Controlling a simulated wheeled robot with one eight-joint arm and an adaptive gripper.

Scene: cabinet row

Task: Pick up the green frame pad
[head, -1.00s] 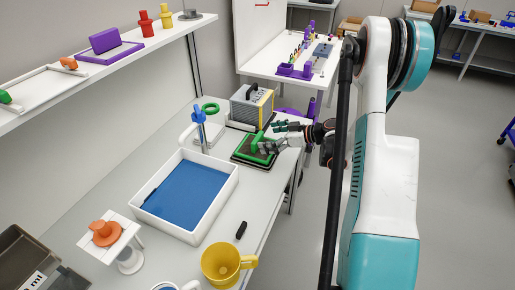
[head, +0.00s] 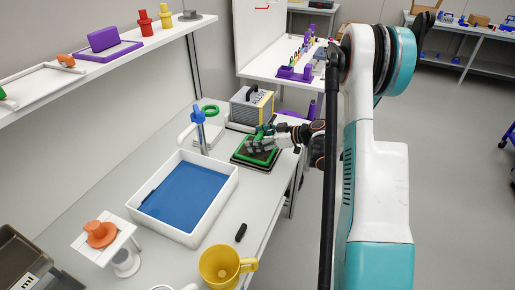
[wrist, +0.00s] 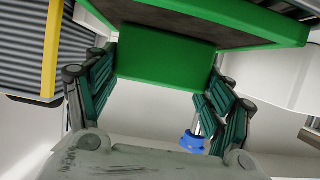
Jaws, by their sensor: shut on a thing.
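The green frame pad (head: 238,154), a dark panel with a green rim, is at the far right end of the white workbench, over a dark base. My gripper (head: 259,140) reaches it from the right and covers part of it. In the wrist view, the pad's green block (wrist: 165,62) sits between the two fingers of my gripper (wrist: 160,80), which is shut on it. The green rim and dark panel show along the top. I cannot tell whether the pad is clear of its base.
A grey box (head: 250,107) stands just behind the pad. A blue-topped post (head: 198,117) and a white tray with a blue floor (head: 185,238) are to the left. A yellow mug (head: 218,268) and small black object (head: 240,232) are nearer.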

